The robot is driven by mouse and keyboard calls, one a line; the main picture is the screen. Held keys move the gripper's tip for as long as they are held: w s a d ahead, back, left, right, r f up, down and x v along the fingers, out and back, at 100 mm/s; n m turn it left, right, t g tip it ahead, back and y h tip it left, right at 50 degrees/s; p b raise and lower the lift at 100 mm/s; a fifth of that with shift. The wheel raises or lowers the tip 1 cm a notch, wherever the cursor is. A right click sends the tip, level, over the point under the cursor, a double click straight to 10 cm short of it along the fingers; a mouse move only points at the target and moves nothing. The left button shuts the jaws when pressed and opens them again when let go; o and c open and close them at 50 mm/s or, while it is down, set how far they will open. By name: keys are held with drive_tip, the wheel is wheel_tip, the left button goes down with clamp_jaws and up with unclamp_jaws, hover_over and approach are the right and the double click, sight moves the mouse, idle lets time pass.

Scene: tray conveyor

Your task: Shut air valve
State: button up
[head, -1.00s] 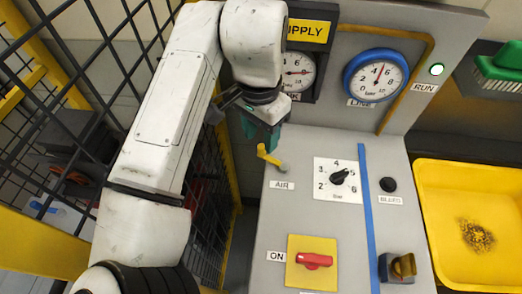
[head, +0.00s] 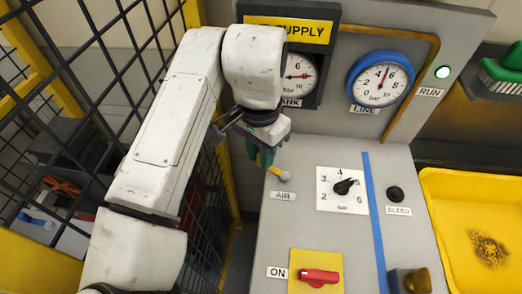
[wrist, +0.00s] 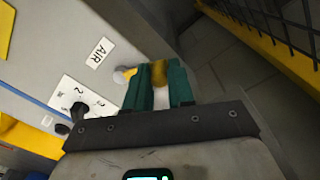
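The air valve is a yellow lever (head: 275,171) on a pale round pivot above the AIR label (head: 283,196) on the grey console. My gripper (head: 261,160) is at the lever's outer end and hides that end in the head view. In the wrist view, the lever's yellow end (wrist: 160,72) sits between the two green fingers of my gripper (wrist: 160,88) and fills the narrow gap. The fingers look shut on it. The pivot (wrist: 119,77) shows left of the fingers. The lever points left and up from its pivot in the head view.
A black pressure knob (head: 344,187), a BLEED button (head: 395,194) and a red ON switch (head: 319,277) are on the console. Gauges (head: 380,79) stand behind. Black mesh fencing (head: 110,60) is close on the left. A yellow tray (head: 450,235) is right.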

clamp_jaws()
drive_tip(key=shift+s+r+n+p, duration=0.2)
drive_tip(key=shift+n+p, duration=0.2)
drive_tip(key=shift+p, duration=0.45)
drive_tip(key=shift+s+a+n+p, duration=0.1)
drive_tip(key=shift+s+n+p, duration=0.3)
drive_tip(key=shift+n+p, duration=0.6)
drive_tip(key=shift+s+a+f+n+p, duration=0.15)
drive_tip(key=shift+s+n+p, duration=0.15)
drive_tip(key=shift+n+p, duration=0.3)
drive_tip(key=shift+s+a+f+n+p, duration=0.1)
drive_tip(key=shift+s+n+p, duration=0.15)
drive_tip(key=shift+n+p, duration=0.3)
drive_tip(key=shift+o, duration=2.3)
unclamp_jaws()
